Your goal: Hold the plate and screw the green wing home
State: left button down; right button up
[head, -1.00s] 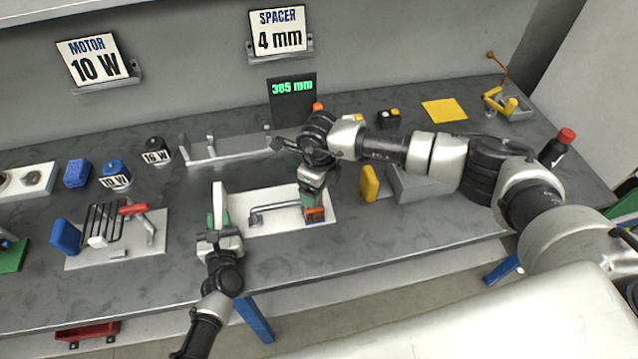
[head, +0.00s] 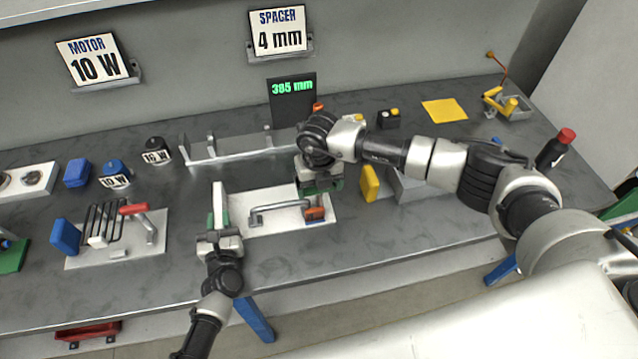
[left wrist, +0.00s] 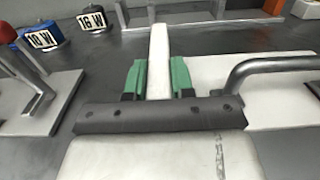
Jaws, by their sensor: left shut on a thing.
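The white plate (head: 245,225) lies on the bench, with a white upright bar (head: 219,200) at its left end. My left gripper (head: 219,222) is shut on that bar; the left wrist view shows green fingertips on both sides of the bar (left wrist: 158,65). A bent grey bar (head: 275,209) lies over the plate, and it also shows in the left wrist view (left wrist: 265,64). An orange piece (head: 315,214) sits at the plate's right end. My right gripper (head: 320,185) is just behind and above it, apart from it; its jaw gap is hidden. I cannot make out a green wing.
A yellow upright piece (head: 369,183) stands close to the right of the plate. A grey rack (head: 225,157) and a 385 mm display (head: 292,98) are behind. A fixture with a red-handled lever (head: 133,209) is left. The bench front is clear.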

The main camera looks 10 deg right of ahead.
jog(key=shift+m, duration=0.3)
jog(key=o, duration=0.7)
jog(key=shift+o, duration=0.2)
jog(key=shift+r, duration=0.1)
notch_tip(320, 180, up, 12)
dwell(0.3)
pick_arm(q)
jog(key=c, duration=0.9)
grip_release()
